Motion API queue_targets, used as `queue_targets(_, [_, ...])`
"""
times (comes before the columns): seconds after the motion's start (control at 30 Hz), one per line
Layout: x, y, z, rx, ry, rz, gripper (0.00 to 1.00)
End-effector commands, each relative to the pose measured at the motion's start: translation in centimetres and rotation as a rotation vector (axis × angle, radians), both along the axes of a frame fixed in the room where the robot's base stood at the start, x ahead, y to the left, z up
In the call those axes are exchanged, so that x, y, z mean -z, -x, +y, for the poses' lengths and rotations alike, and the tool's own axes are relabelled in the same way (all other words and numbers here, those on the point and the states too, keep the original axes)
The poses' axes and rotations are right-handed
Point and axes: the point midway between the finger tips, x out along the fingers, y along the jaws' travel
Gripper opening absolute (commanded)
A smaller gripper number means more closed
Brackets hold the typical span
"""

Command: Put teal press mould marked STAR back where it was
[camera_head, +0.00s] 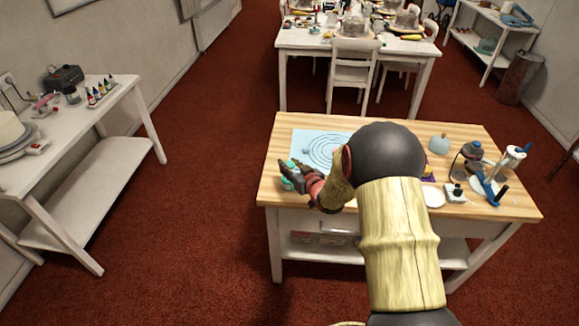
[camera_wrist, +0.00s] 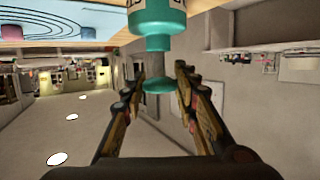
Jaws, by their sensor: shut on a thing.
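A teal press mould (camera_wrist: 158,14) is at the top middle of the wrist view, with a narrower neck and a round knob (camera_wrist: 158,85) at its end. Dark lettering on its white band is cut off by the frame, so I cannot read it. My gripper (camera_wrist: 160,88) is shut on the mould, with the knob between its fingers. In the head view my gripper (camera_head: 300,184) is at the left front of the wooden table (camera_head: 400,208), with a bit of the teal mould (camera_head: 288,183) showing beside it. I cannot tell whether the mould touches the table.
My arm hides the table's middle.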

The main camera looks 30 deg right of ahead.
Motion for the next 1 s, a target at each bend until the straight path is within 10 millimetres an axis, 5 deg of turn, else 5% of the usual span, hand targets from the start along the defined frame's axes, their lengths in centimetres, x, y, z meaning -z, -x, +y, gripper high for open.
queue_targets(0.13, [0.4,0.0,0.0,0.0,0.0,-0.001,0.0])
queue_targets(0.17, [0.4,0.0,0.0,0.0,0.0,0.001,0.3])
queue_targets(0.47, [0.3,0.0,0.0,0.0,0.0,0.0,0.48])
queue_targets(0.87, [-0.2,0.2,0.0,0.0,0.0,0.0,0.48])
queue_targets(1.0, [-0.9,2.2,0.0,0.001,-0.001,0.001,0.48])
